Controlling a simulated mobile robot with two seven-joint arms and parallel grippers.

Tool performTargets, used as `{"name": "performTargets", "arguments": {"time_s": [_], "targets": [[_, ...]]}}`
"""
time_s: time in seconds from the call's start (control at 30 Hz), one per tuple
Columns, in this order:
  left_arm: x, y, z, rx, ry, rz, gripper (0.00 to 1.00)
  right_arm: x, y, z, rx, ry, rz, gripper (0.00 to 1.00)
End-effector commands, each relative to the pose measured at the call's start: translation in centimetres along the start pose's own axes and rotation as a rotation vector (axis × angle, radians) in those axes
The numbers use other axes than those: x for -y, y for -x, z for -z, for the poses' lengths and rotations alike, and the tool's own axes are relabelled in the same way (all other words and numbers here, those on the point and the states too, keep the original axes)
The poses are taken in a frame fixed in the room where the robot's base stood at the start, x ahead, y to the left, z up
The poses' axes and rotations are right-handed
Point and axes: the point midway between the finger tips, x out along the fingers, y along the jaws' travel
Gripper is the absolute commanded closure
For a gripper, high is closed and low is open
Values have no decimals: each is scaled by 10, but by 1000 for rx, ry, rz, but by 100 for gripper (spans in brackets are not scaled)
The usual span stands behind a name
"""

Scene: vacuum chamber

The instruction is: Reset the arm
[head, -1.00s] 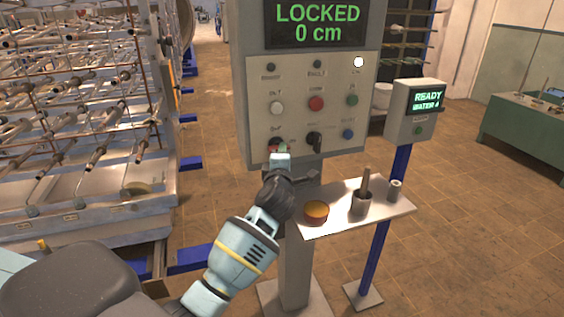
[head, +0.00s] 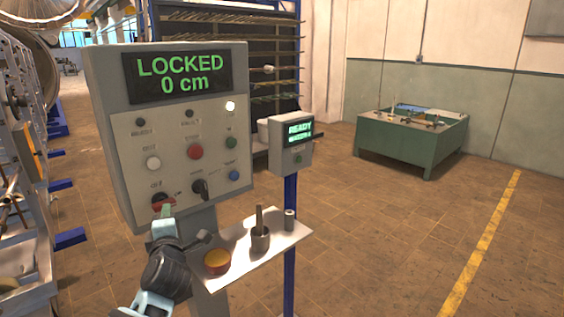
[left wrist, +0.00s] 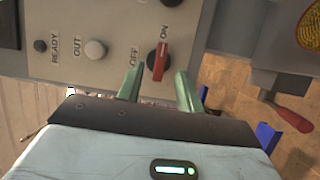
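The grey control panel (head: 125,110) stands at left in the head view. Its display (head: 178,78) reads LOCKED 0 cm in green. My left gripper (head: 163,217) is at the panel's lower left, by a red-handled rotary switch (head: 163,204). In the left wrist view the left gripper (left wrist: 157,84) is open. The red switch (left wrist: 159,62) shows between and just beyond its fingertips, with a visible gap on either side. It lies between the OFF and ON labels. My right gripper is not in view.
A small tray (head: 235,275) below the panel holds a round orange-topped item (head: 217,262), a dark cup with a rod (head: 260,238) and a small cylinder (head: 289,220). A smaller READY box (head: 291,160) stands on a blue post.

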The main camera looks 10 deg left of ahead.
Motion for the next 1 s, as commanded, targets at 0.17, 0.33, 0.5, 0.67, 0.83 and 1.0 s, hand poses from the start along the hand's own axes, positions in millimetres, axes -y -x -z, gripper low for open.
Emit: {"name": "performTargets", "arguments": {"time_s": [0.17,0.33,0.5,0.67,0.83,1.0], "targets": [[22,23,5,-3,-121,-86,64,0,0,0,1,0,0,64],[49,62,0,49,-314,-211,64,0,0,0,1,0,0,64],[84,108,-14,163,-527,-298,64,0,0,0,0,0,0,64],[127,158,-30,313,-733,-335,64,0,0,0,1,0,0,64],[184,217,-41,505,-955,-319,64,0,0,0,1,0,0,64],[246,282,-37,712,-1175,-249,64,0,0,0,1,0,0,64]]}}
